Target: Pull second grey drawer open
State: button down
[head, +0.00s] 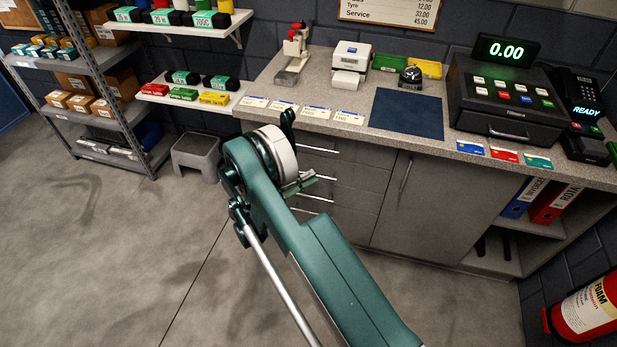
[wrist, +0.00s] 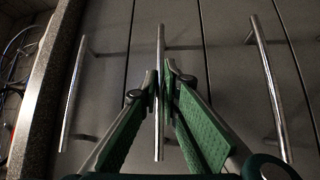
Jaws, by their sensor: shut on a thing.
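The grey drawers (head: 345,172) are stacked at the left of the counter front, each with a long silver bar handle. In the wrist view, my gripper (wrist: 160,82) has its green fingers on either side of the middle bar handle (wrist: 160,40), shut on it. This handle is the second one from the counter top, on the second grey drawer (wrist: 185,15). That drawer looks about level with its neighbours, with no clear gap showing. In the head view, my arm hides part of the drawer fronts and most of my gripper.
The top drawer's handle (wrist: 75,95) and the third drawer's handle (wrist: 270,85) lie on either side of my gripper. The stone counter edge (wrist: 42,100) is at left. A cupboard door (head: 432,205) adjoins the drawers. The floor (head: 140,255) in front is clear.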

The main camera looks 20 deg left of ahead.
jog(key=shift+s, duration=0.1)
jog(key=s, duration=0.9)
jog(key=shift+s, duration=0.35)
jog(key=c, duration=2.6)
grip_release()
jog(key=shift+o, duration=0.2)
jog(key=v, duration=1.2)
